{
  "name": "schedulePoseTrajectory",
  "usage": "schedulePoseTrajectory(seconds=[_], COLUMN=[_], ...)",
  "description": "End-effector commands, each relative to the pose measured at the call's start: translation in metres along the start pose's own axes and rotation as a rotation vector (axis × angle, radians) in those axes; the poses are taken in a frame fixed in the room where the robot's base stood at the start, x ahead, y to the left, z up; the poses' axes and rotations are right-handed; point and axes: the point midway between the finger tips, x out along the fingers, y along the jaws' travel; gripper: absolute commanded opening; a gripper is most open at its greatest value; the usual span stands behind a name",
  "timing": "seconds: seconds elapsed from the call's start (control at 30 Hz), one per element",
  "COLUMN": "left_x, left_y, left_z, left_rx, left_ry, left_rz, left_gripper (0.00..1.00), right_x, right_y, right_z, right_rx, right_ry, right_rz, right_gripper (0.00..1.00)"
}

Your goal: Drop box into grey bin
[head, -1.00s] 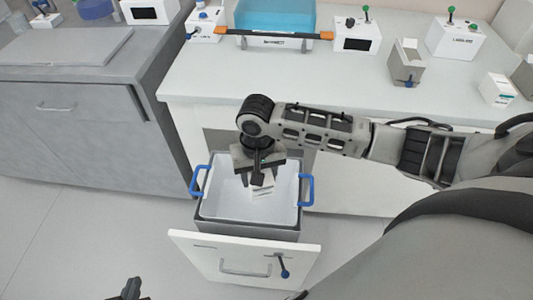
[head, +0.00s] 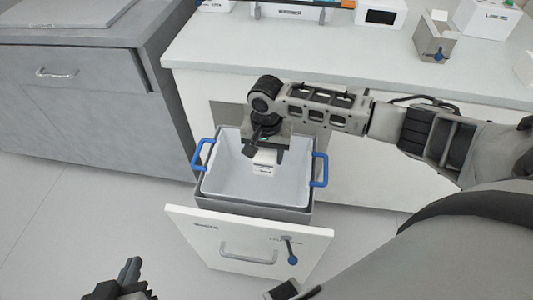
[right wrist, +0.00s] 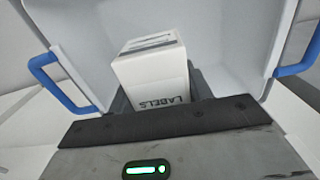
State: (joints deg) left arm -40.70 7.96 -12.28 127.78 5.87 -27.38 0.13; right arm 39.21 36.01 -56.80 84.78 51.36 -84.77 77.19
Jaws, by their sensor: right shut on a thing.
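A small white box (head: 264,161) hangs from my right gripper (head: 266,150), over the inside of the grey bin. In the right wrist view the box (right wrist: 154,75) shows the word LABELS and sits at the gripper's edge; the fingers are mostly hidden. My right gripper is shut on it. The grey bin (head: 256,213) has a pale lining and blue handles, and stands in a pulled-out drawer. Its pale inside wall also shows in the right wrist view (right wrist: 225,40). My left gripper (head: 125,280) is at the bottom left, partly cut off, away from the bin.
The white drawer front (head: 215,235) with a handle stands before the bin. The white counter (head: 300,58) behind holds a grey container (head: 434,42) and white devices (head: 381,13). A grey cabinet (head: 85,105) is on the left. The floor at left is clear.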

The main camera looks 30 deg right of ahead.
Motion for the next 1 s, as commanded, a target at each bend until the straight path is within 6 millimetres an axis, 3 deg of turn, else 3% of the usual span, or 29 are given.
schedulePoseTrajectory(seconds=[0.27,0.3,0.37,0.4,0.77,1.0], left_x=[0.000,0.000,0.000,0.000,-0.001,-0.005], left_y=[0.001,0.001,0.001,0.001,0.001,0.003], left_z=[-0.002,-0.002,-0.003,-0.003,-0.004,-0.011], left_rx=[-0.001,-0.001,-0.001,-0.001,-0.001,-0.006], left_ry=[0.008,0.008,0.008,0.008,0.008,0.002], left_rz=[0.002,0.002,0.002,0.002,0.002,0.003], left_gripper=[0.00,0.00,0.00,0.00,0.00,0.00], right_x=[0.000,0.000,0.000,0.000,-0.007,-0.054], right_y=[0.000,0.000,0.000,0.000,-0.001,-0.001], right_z=[0.000,0.000,0.000,0.000,0.000,-0.001], right_rx=[-0.001,-0.001,-0.001,-0.001,-0.001,-0.002], right_ry=[0.001,0.001,0.001,0.001,0.001,0.003], right_rz=[-0.001,-0.001,-0.001,-0.001,-0.003,-0.004], right_gripper=[0.27,0.55,0.72,0.75,0.75,0.75])
